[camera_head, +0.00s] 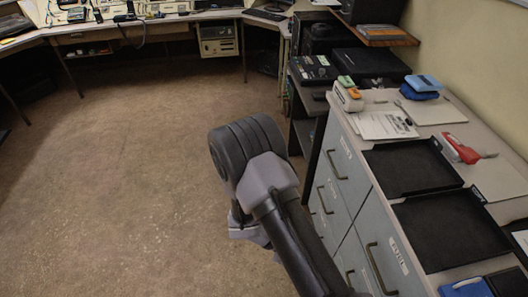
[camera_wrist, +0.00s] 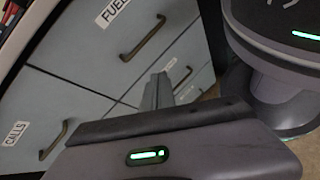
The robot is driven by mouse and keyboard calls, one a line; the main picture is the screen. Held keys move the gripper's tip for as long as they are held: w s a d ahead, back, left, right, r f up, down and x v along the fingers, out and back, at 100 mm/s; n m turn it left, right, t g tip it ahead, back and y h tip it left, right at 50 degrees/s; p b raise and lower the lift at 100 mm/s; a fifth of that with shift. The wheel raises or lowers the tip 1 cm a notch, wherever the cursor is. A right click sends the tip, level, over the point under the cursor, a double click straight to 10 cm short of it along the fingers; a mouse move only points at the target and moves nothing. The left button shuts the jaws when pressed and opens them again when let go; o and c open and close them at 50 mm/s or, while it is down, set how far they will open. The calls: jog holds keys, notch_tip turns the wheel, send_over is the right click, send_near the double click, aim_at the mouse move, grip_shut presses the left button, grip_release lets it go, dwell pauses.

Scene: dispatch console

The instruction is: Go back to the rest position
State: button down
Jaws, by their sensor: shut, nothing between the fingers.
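My arm rises from the bottom of the head view, its dark rounded joint over the brown floor, left of the drawer cabinet (camera_head: 345,180). My gripper (camera_wrist: 158,92) shows in the wrist view as two grey fingers close together, with nothing held. Behind them are the cabinet's pale blue-grey drawer fronts, with dark handles and labels reading FUEL (camera_wrist: 112,12) and CALLS (camera_wrist: 15,133). In the head view the fingers are mostly hidden by the arm. The gap between fingers and drawers is hard to judge.
Two black trays (camera_head: 412,167), papers (camera_head: 385,125), a red-handled item (camera_head: 461,149) and a blue hole punch (camera_head: 422,86) lie on the cabinet top. A curved console desk (camera_head: 150,18) stands at the back. The floor (camera_head: 110,170) to the left is clear.

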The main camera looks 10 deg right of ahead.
jog(key=s+a+r+m+t+y, duration=0.1)
jog(key=a+r+m+t+y, duration=0.2)
jog(key=r, duration=0.8)
jog(key=s+a+r+m+t+y, duration=0.2)
jog(key=r+m+y, duration=0.3)
jog(key=r, duration=0.6)
jog(key=s+a+r+m+t+y, duration=0.2)
jog(key=a+r+m+t+y, duration=0.2)
jog(key=r, duration=0.8)
jog(key=m+y, duration=0.1)
jog(key=m, duration=0.1)
jog(key=shift+s+m, duration=0.15)
jog(key=shift+m, duration=0.25)
jog(key=shift+r, duration=0.1)
